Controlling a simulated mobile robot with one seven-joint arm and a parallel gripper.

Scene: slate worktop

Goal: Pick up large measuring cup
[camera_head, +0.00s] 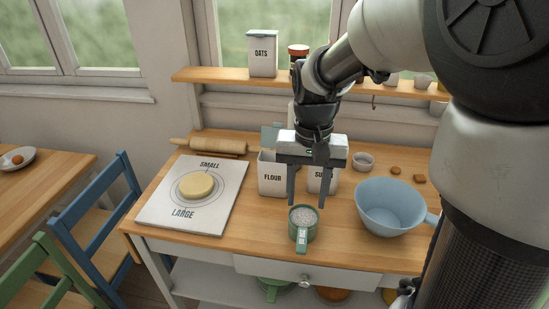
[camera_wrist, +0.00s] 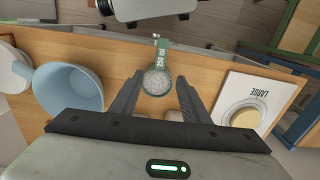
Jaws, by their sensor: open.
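A green measuring cup (camera_head: 304,222) filled with a white, grainy content stands on the wooden worktop near its front edge. Its labelled green handle points toward the front edge. In the wrist view the cup (camera_wrist: 157,82) lies ahead of and between the fingertips, with its handle pointing away from me. My gripper (camera_head: 307,203) is open and points down above the cup, with one finger toward each side. It also shows in the wrist view (camera_wrist: 159,84), empty. I cannot tell how far the fingertips are above the rim.
A blue bowl (camera_head: 390,207) stands close on the right. Flour (camera_head: 271,177) and sugar (camera_head: 320,181) canisters stand behind the cup. A white board (camera_head: 161,209) with a round of dough (camera_head: 196,185) and a rolling pin (camera_head: 211,146) are left. The worktop between board and cup is clear.

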